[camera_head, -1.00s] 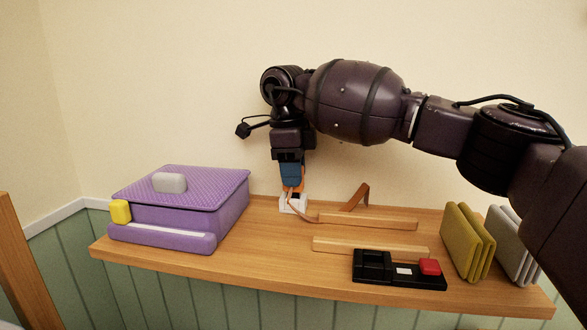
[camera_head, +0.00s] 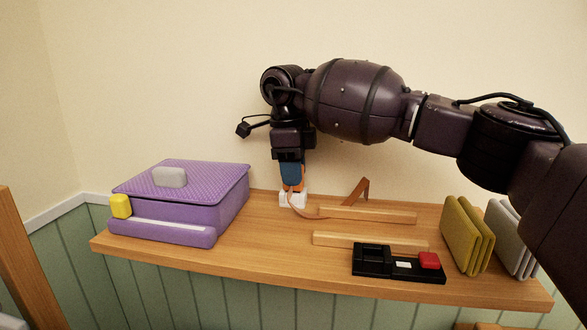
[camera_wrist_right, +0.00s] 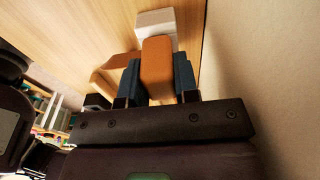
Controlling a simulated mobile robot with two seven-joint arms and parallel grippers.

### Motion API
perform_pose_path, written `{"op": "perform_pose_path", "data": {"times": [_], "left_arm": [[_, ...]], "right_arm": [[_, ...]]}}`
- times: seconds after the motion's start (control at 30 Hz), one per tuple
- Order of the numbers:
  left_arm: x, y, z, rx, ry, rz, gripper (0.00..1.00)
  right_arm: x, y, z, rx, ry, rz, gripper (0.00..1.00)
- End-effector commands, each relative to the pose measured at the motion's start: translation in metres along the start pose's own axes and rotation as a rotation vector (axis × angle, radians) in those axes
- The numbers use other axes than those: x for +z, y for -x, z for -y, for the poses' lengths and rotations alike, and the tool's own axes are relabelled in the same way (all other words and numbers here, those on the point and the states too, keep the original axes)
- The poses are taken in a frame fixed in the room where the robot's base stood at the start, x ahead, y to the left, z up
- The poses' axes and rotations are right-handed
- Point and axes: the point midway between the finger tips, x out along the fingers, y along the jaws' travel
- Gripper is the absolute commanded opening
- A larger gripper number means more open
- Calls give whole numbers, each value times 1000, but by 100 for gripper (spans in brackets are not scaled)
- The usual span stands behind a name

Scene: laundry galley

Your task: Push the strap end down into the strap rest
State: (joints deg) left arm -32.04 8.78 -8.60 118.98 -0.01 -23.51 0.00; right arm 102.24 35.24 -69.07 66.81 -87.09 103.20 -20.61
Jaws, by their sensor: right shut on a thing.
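The strap rest (camera_head: 293,200) is a small white block on the wooden shelf, right of the purple box. My right gripper (camera_head: 292,184) points down just above it, its blue fingers shut on the orange strap end (camera_wrist_right: 157,62). The strap end shows in the wrist view between the fingers, with the white strap rest (camera_wrist_right: 155,22) right beyond its tip. I cannot tell whether the tip sits inside the rest. My left gripper is not in view.
A purple box (camera_head: 190,213) with a grey handle stands left. Two wooden rails (camera_head: 368,215) lie to the right, with a black tray (camera_head: 375,272) with a red button in front. Yellow (camera_head: 462,238) and grey (camera_head: 508,245) folded panels stand at the right end. The wall is close behind.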

Motion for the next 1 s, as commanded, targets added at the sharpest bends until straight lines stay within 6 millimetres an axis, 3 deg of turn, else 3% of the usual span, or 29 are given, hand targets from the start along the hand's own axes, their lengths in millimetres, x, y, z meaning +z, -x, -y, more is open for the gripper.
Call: {"op": "perform_pose_path", "data": {"times": [0.1,0.13,0.33,0.67,1.0], "left_arm": [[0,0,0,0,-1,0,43],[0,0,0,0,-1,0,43],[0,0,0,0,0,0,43],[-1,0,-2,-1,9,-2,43],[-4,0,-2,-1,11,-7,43]], "right_arm": [[0,-2,0,0,0,0,0],[0,-2,0,0,0,0,30],[0,-2,0,0,0,0,58],[0,2,0,-2,0,1,58],[1,55,0,-4,0,2,58]]}}
